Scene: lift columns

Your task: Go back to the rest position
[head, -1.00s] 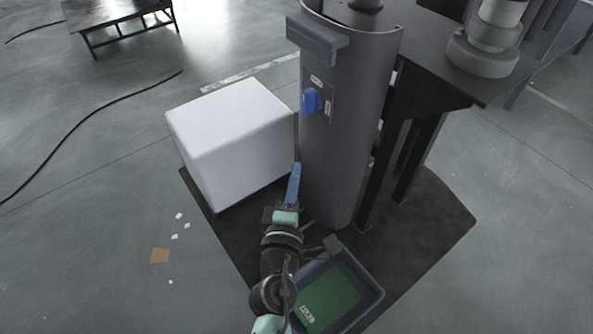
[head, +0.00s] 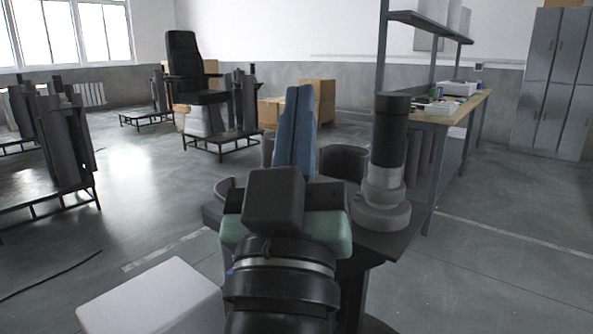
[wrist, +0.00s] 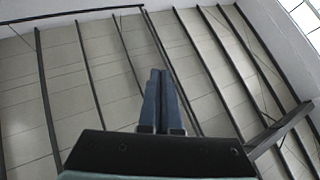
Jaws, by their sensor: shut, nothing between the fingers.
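My gripper (head: 297,92) is raised upright in front of the head camera, its blue fingers pointing up. In the wrist view my gripper (wrist: 160,75) shows its two fingers closed together with nothing between them, against the ceiling (wrist: 90,70). The grey column (head: 342,160) stands behind my gripper, mostly hidden by it and my arm.
A white block (head: 155,300) is at the lower left. A dark cylinder on a pale stepped base (head: 383,212) stands on the platform to the right. A workbench (head: 445,115), lockers (head: 552,85) and dark stands (head: 60,150) are farther off. Open floor (head: 500,275) lies at the right.

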